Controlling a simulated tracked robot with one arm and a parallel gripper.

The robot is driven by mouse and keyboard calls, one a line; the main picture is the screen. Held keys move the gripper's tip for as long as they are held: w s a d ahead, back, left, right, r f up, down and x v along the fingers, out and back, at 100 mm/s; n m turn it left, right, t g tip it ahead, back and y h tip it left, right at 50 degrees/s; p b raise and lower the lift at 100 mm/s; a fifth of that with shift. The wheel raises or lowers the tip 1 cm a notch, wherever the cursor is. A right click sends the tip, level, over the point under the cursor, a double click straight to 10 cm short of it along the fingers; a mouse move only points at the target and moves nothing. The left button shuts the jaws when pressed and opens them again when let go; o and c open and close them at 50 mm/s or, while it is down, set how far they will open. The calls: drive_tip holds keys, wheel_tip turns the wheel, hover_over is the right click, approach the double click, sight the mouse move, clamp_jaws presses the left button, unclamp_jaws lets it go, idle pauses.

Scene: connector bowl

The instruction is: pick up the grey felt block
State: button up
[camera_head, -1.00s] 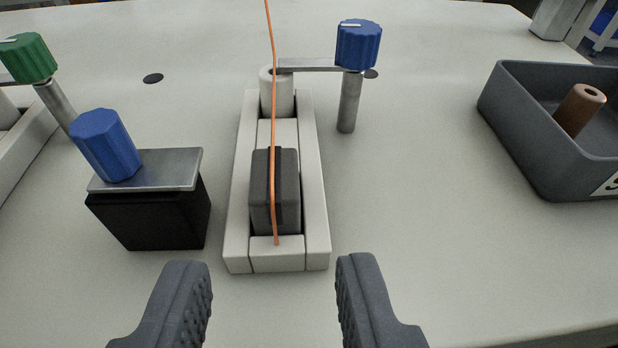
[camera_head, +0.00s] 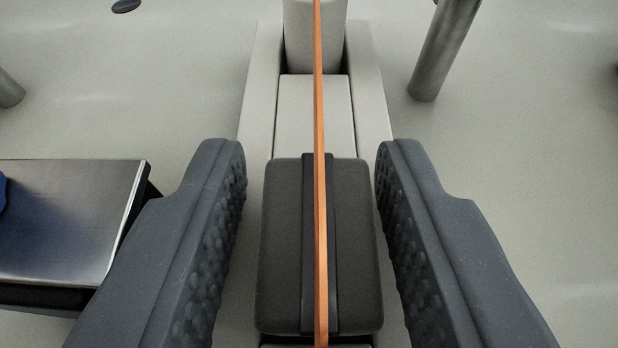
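The grey felt block (camera_head: 278,245) is dark grey with a black strip down its middle. It lies in the channel of a pale, off-white holder (camera_head: 262,90), near the holder's front end. A thin orange line runs lengthwise over the block and holder in the picture. My gripper (camera_head: 309,165) is open, with one studded dark finger on each side of the block. A gap shows between each finger and the block, so neither visibly touches it. The block's lower sides and the holder's front end are hidden or out of view.
A black block with a metal plate (camera_head: 70,215) on top stands close to the left of my left finger. A metal post (camera_head: 444,50) rises at the upper right, beside the holder. The pale table (camera_head: 540,170) is clear on the right.

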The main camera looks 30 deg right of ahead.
drive_tip(key=shift+w, duration=0.1)
drive_tip(key=c, duration=0.7)
